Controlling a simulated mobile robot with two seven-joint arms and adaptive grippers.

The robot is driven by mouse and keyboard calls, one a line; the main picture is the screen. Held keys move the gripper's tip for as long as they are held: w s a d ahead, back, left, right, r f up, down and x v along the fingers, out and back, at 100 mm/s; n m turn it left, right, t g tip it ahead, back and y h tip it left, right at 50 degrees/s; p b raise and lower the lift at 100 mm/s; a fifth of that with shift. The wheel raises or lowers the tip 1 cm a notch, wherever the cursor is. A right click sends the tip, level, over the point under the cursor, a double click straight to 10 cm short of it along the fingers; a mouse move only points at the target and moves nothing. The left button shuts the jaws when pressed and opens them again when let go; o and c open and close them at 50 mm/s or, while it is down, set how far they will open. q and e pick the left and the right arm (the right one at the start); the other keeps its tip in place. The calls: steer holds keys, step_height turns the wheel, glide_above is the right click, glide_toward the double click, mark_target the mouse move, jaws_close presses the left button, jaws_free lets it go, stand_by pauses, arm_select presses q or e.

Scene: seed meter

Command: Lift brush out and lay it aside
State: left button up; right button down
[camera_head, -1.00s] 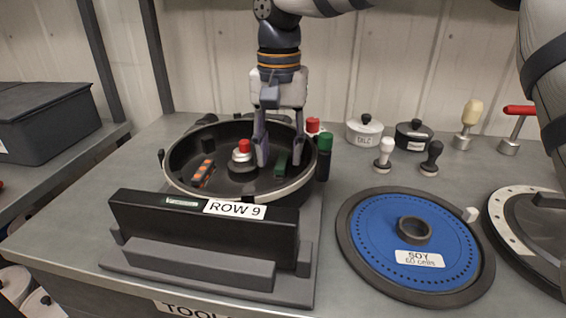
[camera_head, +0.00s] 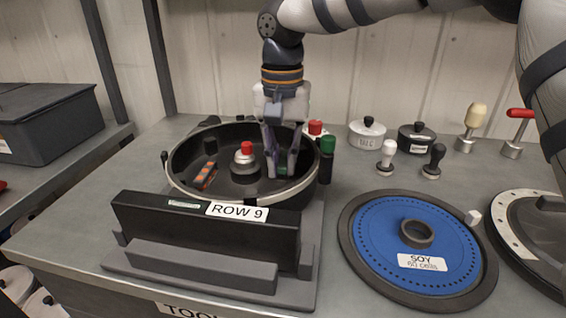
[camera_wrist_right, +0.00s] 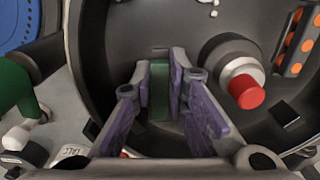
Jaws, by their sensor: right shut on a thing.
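The round black meter housing (camera_head: 180,175) stands open in its stand at the left of the bench. A green block, which I take for the brush (camera_wrist_right: 159,88), is inside it near the right side of the hub. My right gripper (camera_head: 281,172) points down into the housing. Its purple fingers (camera_wrist_right: 160,95) are shut on the green brush, one on each side. In the head view the fingers mostly cover the brush. I cannot tell whether the brush touches the housing floor. My left gripper is not in view.
A red-topped hub (camera_head: 245,160) and an orange-dotted piece (camera_head: 205,175) sit in the housing. A red-capped and a green-capped post (camera_head: 327,145) stand by its right rim. A blue seed disc (camera_head: 370,230) lies to the right. Pots and knobs stand behind it.

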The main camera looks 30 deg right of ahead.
mark_target(283, 167)
steer(key=r, duration=0.3)
steer(key=shift+s+a+r, duration=0.1)
steer(key=shift+s+r, duration=0.2)
steer(key=shift+r, duration=0.1)
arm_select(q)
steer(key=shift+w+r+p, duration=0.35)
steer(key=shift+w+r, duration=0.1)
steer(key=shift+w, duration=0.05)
arm_select(e)
steer(key=s+a+r, duration=0.5)
steer(key=s+r, duration=0.3)
steer(key=s, duration=0.4)
steer(key=shift+s+a+r, duration=0.2)
steer(key=shift+r, duration=0.15)
